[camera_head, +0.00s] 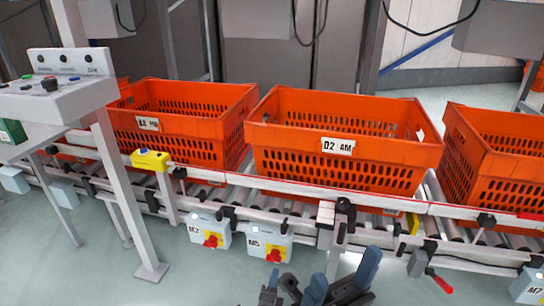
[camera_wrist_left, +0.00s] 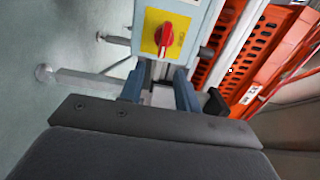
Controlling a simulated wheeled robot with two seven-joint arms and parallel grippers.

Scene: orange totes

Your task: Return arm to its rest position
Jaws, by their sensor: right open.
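Most of both arms is out of the head view.
Orange totes, the left one (camera_head: 190,128), the D2 AM one (camera_head: 300,165) and the right one (camera_head: 490,160), stand on a roller conveyor (camera_head: 270,184). Switch boxes M2 (camera_head: 208,226) and M5 (camera_head: 266,237) hang from its front. A control panel (camera_head: 60,100) stands left. Floor in front is clear.

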